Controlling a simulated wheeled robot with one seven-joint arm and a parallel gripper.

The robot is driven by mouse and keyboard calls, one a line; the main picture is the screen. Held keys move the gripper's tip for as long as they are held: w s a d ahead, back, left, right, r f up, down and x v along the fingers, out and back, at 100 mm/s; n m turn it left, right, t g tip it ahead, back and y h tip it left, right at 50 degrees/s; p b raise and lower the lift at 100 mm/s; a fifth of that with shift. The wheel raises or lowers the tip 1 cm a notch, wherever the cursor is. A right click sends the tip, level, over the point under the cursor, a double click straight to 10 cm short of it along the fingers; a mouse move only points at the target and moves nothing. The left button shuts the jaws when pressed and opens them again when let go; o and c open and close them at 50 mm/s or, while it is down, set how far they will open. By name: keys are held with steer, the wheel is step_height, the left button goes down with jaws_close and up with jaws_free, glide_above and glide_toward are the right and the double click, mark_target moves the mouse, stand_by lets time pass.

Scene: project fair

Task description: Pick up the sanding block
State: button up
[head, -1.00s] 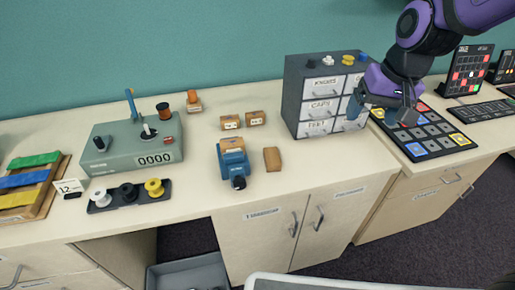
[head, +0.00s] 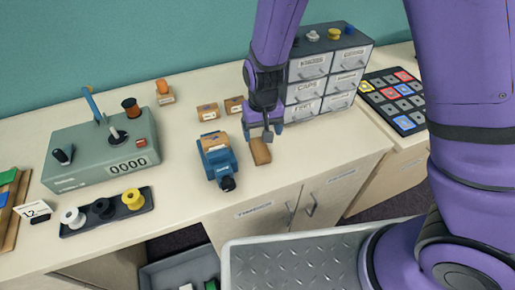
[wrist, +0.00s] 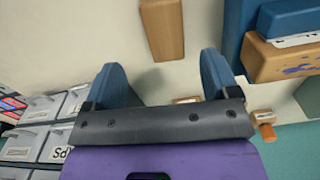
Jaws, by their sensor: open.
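The sanding block appears to be the plain brown block (head: 260,151) lying on the counter, just right of the blue vise (head: 218,162). My gripper (head: 264,131) points down, open and empty, just behind and above the block. In the wrist view the block (wrist: 162,28) lies beyond the two blue fingertips (wrist: 162,72), roughly in line with the gap between them and apart from both. The vise holds a wooden piece and shows at the upper right of the wrist view (wrist: 270,25).
Two small labelled wooden blocks (head: 208,112) stand behind the vise. The grey drawer cabinet (head: 328,70) stands close to the right of my gripper. A grey counter box (head: 105,150) and a spool tray (head: 106,210) are to the left. The counter's front edge is near the block.

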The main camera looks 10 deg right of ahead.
mark_target(260, 147)
steer(key=shift+w+a+f, duration=0.1)
steer(key=shift+a+f, duration=0.05)
steer(key=shift+f, duration=1.75)
steer(key=shift+w+a+f, duration=0.1)
steer(key=shift+a+f, duration=0.05)
steer(key=shift+f, duration=1.75)
steer(key=c, duration=1)
steer(key=shift+r, duration=0.15)
